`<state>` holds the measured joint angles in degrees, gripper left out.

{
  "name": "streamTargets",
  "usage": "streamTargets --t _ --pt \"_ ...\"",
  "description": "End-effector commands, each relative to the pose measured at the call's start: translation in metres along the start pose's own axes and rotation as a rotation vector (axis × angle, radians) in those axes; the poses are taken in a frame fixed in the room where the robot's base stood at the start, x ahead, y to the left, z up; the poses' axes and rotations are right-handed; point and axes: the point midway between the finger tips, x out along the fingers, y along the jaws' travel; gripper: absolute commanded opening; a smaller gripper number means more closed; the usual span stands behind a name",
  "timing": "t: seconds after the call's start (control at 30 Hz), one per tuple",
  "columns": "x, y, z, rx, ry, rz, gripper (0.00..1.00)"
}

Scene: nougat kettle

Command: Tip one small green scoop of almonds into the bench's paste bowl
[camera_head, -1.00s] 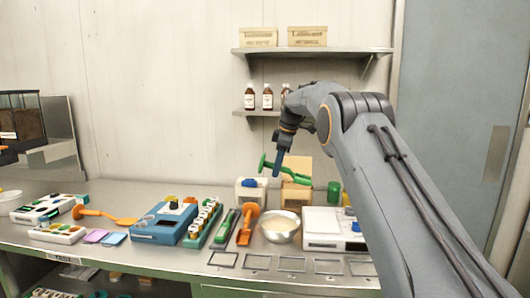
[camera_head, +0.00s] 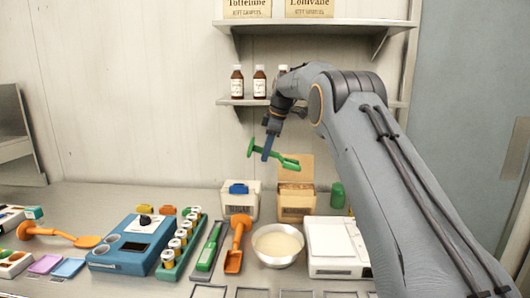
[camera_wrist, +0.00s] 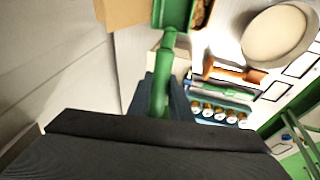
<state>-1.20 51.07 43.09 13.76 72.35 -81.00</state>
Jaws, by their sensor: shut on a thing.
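My gripper (camera_head: 268,148) is shut on the handle of a green scoop (camera_head: 287,162), held in the air in front of the open carton. The scoop's handle (camera_wrist: 162,80) and pan (camera_wrist: 172,14) show in the wrist view. Brown pieces lie at the pan's right edge there; I cannot tell whether they are in the scoop or in the carton behind. The open carton (camera_head: 296,212) has a raised flap and brown contents at its top.
A white tub with a blue scoop (camera_head: 240,205) stands left of the carton. An orange scoop (camera_head: 235,250) lies left of the bowl, and a white scale (camera_head: 335,247) stands right of it. A green canister (camera_head: 337,195) is behind. Shelves with bottles (camera_head: 237,82) hang above.

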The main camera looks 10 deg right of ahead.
Motion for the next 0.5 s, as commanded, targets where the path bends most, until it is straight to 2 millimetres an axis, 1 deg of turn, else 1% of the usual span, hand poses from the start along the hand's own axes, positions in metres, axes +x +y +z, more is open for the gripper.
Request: streamTargets --t 0.1,0.5 --pt "0.004 0.0 0.004 0.008 0.045 0.0 0.0" --pt "0.006 0.0 0.028 0.052 0.251 -0.002 0.0"
